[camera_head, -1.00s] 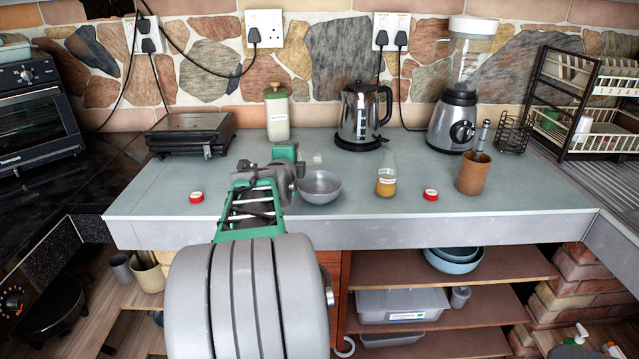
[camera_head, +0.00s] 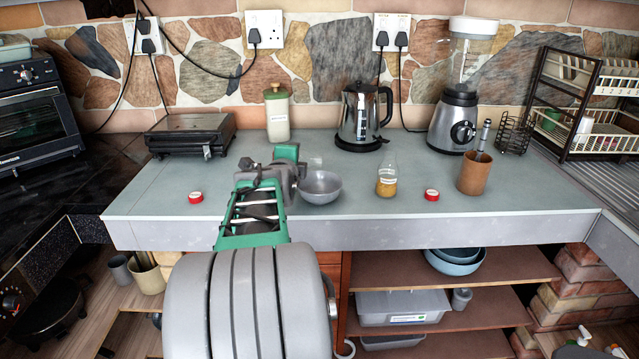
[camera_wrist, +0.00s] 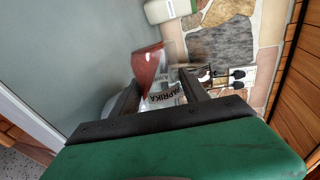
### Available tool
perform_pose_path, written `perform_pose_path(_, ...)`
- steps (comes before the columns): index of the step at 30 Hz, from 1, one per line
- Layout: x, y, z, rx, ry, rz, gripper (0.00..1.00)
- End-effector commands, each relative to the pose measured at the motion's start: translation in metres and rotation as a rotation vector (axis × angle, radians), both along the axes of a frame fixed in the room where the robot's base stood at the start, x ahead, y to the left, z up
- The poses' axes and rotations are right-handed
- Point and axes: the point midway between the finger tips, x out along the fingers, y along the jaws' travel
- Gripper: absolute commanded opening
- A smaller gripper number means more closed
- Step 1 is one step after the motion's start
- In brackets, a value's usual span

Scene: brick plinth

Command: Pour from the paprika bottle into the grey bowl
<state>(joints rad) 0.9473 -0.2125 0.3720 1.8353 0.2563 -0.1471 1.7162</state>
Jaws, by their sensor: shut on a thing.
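The grey bowl (camera_head: 319,190) stands on the worktop just right of my gripper (camera_head: 288,163) in the head view. In the wrist view my gripper (camera_wrist: 162,88) is shut on the paprika bottle (camera_wrist: 151,68), a clear bottle with red powder and a white label reading PAPRIKA. The head view shows only a small clear patch just right of the gripper, above the bowl's far rim; the arm hides the rest of the bottle. I cannot tell the bottle's exact tilt. The bowl's inside looks grey, with no powder visible from here.
A bottle of yellow-brown powder (camera_head: 386,180) stands right of the bowl. Red lids (camera_head: 196,197) lie on the worktop to either side. Behind are a kettle (camera_head: 360,115), a blender (camera_head: 455,118) and a green-lidded jar (camera_head: 277,115).

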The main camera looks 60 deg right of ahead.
Motion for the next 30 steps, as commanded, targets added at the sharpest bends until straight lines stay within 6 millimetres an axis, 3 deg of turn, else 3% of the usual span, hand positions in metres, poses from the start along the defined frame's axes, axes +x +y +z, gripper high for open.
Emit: perform_pose_path(30, -0.0007, -0.0002, -0.0015, 0.02, -0.059, 0.001, 0.08)
